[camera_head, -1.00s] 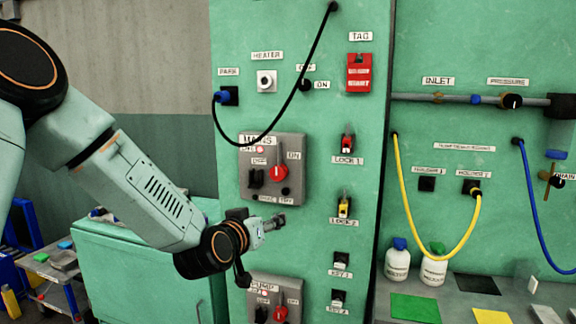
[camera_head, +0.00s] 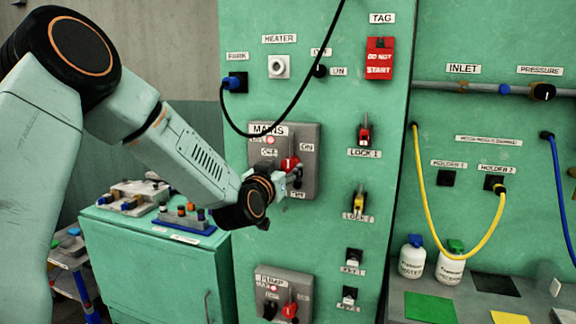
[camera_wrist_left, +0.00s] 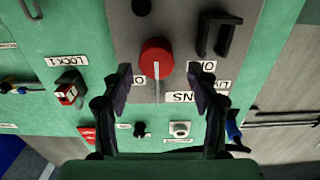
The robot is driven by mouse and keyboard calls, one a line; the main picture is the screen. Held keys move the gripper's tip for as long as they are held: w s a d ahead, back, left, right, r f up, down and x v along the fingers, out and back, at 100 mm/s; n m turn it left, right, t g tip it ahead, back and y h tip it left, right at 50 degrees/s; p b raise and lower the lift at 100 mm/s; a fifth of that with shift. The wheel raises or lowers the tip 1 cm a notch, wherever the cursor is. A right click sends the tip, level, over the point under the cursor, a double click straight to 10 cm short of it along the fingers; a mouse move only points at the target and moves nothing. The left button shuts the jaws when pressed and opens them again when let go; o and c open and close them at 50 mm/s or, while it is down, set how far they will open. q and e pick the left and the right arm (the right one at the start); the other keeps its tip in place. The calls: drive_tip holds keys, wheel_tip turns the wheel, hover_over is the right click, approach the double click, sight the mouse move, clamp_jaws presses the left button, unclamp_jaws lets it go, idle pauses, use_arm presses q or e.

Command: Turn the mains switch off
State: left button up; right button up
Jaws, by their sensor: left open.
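The mains switch is a red round knob (camera_wrist_left: 156,58) with a white pointer line, on a grey panel (camera_head: 308,140) labelled MAINS. In the head view the red knob (camera_head: 290,163) is partly hidden by my left gripper (camera_head: 296,178). In the left wrist view my left gripper (camera_wrist_left: 160,88) is open, its two fingers to either side of the knob's pointer line, with nothing between them held. A black hasp-like bracket (camera_wrist_left: 226,34) stands beside the knob on the panel. My right gripper is not in view.
A black cable (camera_head: 236,122) loops above the mains panel from the PARK socket. The LOCK 1 padlock (camera_head: 364,132) and yellow LOCK 2 padlock (camera_head: 358,203) hang to the right. The pump panel (camera_head: 284,295) is below. A green cabinet (camera_head: 150,265) stands left.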

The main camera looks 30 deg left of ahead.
sight(288, 165)
use_arm(q)
drive_tip(key=shift+x, duration=1.15)
drive_tip(key=shift+w+d, duration=0.3)
drive_tip(key=shift+w, duration=0.15)
drive_tip(key=shift+r, duration=0.1)
drive_tip(key=shift+a, duration=0.3)
drive_tip(key=shift+c, duration=0.2)
drive_tip(key=shift+w+d, duration=0.1)
drive_tip(key=shift+d, duration=0.1)
drive_tip(key=c, duration=0.4)
drive_tip(key=shift+a, duration=0.1)
clamp_jaws()
